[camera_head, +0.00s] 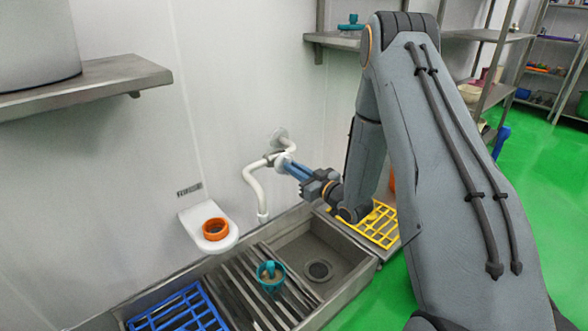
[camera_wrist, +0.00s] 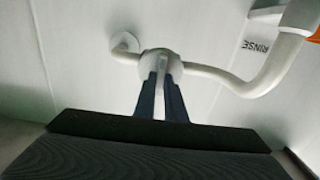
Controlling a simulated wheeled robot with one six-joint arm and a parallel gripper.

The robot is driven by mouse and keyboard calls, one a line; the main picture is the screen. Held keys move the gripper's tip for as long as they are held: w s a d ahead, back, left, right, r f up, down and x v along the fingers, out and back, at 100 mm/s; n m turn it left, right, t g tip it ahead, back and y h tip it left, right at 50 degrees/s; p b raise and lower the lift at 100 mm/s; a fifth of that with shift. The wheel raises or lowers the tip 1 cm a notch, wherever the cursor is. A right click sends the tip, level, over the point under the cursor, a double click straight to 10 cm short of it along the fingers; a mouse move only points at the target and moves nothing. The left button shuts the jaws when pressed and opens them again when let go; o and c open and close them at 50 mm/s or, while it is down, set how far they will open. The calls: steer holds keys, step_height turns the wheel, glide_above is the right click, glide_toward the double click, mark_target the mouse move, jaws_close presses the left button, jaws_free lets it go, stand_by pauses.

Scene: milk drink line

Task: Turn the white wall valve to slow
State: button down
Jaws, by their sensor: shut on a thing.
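The white wall valve (camera_head: 280,160) sits on the wall above the sink, with a white curved spout pipe (camera_head: 256,193) going down from it. In the wrist view the valve body (camera_wrist: 158,64) is round and white, and a narrow white lever (camera_wrist: 162,85) stands between my fingers. My gripper (camera_head: 287,165) reaches the valve from the right. Its blue fingers (camera_wrist: 161,98) are shut on the lever, one on each side. Much of the lever is hidden by the fingers, and I see no speed marks near it.
A metal sink (camera_head: 343,255) lies below, with a slatted drainer holding a teal cup (camera_head: 270,275). A white wall holder with an orange ring (camera_head: 215,229) is at left. Blue (camera_head: 172,310) and yellow (camera_head: 380,226) racks flank the basin. A RINSE label (camera_wrist: 257,48) is on the wall.

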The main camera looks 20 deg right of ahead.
steer(key=shift+a+n+p, duration=0.15)
steer(key=shift+n+p, duration=0.6)
steer(key=shift+n, duration=2.05)
steer(key=c, duration=1.8)
jaws_free()
steer(key=shift+s, duration=0.1)
steer(key=p+v, duration=0.1)
steer(key=v, duration=0.6)
steer(key=shift+s+d, duration=0.25)
steer(key=shift+s, duration=0.1)
